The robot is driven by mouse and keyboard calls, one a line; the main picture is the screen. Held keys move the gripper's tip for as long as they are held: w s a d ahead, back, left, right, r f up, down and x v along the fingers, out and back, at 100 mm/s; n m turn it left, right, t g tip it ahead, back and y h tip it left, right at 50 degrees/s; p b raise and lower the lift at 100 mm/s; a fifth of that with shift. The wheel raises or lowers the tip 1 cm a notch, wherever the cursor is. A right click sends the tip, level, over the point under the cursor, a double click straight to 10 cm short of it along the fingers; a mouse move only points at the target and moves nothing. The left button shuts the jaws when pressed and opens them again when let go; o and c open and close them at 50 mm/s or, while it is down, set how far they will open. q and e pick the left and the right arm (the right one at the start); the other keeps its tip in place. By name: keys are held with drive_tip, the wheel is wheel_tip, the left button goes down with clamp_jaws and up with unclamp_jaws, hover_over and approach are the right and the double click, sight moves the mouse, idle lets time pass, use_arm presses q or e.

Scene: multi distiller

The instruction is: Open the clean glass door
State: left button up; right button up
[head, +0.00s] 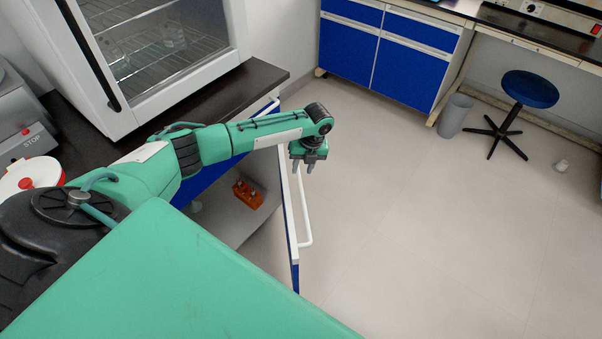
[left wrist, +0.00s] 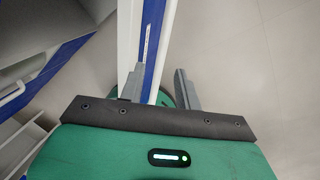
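A blue door with a white edge (head: 289,220) stands swung out from the low cabinet under the dark counter, its white handle (head: 305,215) on the outer side. Above the counter is a white cabinet with a glass front (head: 165,45); wire shelves and glassware show through it. I cannot tell which of these the task calls the clean glass door. My left gripper (head: 303,168) points down at the top of the blue door. In the left wrist view its fingers (left wrist: 158,82) are apart, with the door's white and blue edge running between them; contact is unclear. My right gripper is out of view.
An orange rack (head: 247,195) is inside the open low cabinet. A grey device with a stop button (head: 25,140) stands at the left. A bin (head: 455,115) and a blue stool (head: 529,90) stand at the back right. The floor (head: 400,220) right of the door is clear.

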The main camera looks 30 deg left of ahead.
sight(300, 177)
use_arm(q)
drive_tip(key=shift+s+a+f, duration=0.15)
drive_tip(key=shift+f, duration=0.7)
drive_tip(key=shift+s+a+f, duration=0.1)
drive_tip(key=shift+f, duration=0.7)
clamp_jaws()
